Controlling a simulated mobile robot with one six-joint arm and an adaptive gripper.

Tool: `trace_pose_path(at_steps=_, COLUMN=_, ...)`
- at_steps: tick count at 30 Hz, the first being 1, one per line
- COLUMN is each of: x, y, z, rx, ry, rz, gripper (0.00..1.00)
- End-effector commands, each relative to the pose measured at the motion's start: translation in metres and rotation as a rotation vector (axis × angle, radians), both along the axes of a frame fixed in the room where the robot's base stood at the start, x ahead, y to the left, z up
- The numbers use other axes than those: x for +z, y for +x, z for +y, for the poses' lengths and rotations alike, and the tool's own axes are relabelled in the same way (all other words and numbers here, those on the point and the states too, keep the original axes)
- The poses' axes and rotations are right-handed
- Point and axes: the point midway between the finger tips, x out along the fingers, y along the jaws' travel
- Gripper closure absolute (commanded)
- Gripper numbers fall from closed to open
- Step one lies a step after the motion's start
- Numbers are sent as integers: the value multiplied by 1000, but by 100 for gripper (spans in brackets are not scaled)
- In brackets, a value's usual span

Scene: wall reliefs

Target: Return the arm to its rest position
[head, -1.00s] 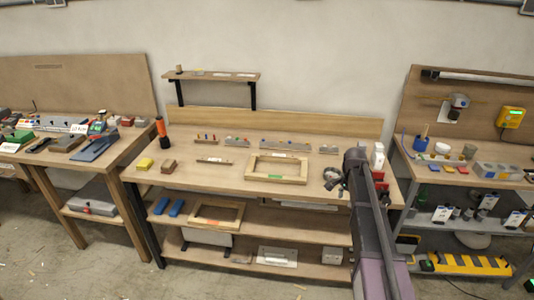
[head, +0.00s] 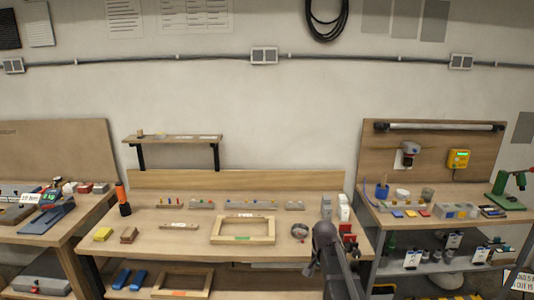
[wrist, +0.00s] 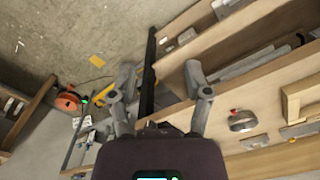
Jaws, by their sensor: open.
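My arm (head: 335,262) rises from the bottom edge in the head view, in front of the right end of the middle workbench (head: 180,216). My gripper (wrist: 160,82) shows in the wrist view with its two fingers spread apart and nothing between them. It points down over the bench's edge and the floor. In the head view I cannot make out the gripper's fingers.
A round metal dish (head: 300,231) sits near my arm on the bench; it also shows in the wrist view (wrist: 241,120). A wooden frame (head: 243,230) lies left of it. A grey shelving bench (head: 455,228) stands to the right. Bare floor (wrist: 70,35) shows in the wrist view.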

Motion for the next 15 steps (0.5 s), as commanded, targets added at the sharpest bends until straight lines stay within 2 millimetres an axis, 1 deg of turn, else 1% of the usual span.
trace_pose_path(at_steps=1, x=0, y=-31, z=0, rx=65, ry=0, rz=0, gripper=37)
trace_pose_path(at_steps=6, x=0, y=-96, z=0, rx=303, ry=-1, rz=1, gripper=37)
trace_pose_path(at_steps=9, x=0, y=-127, z=-1, rx=423, ry=-1, rz=1, gripper=37)
trace_pose_path(at_steps=10, x=0, y=-134, z=-1, rx=455, ry=-1, rz=1, gripper=37)
trace_pose_path(at_steps=12, x=0, y=-149, z=-1, rx=517, ry=-1, rz=1, gripper=37)
trace_pose_path(at_steps=15, x=0, y=-162, z=-1, rx=578, ry=-1, rz=1, gripper=37)
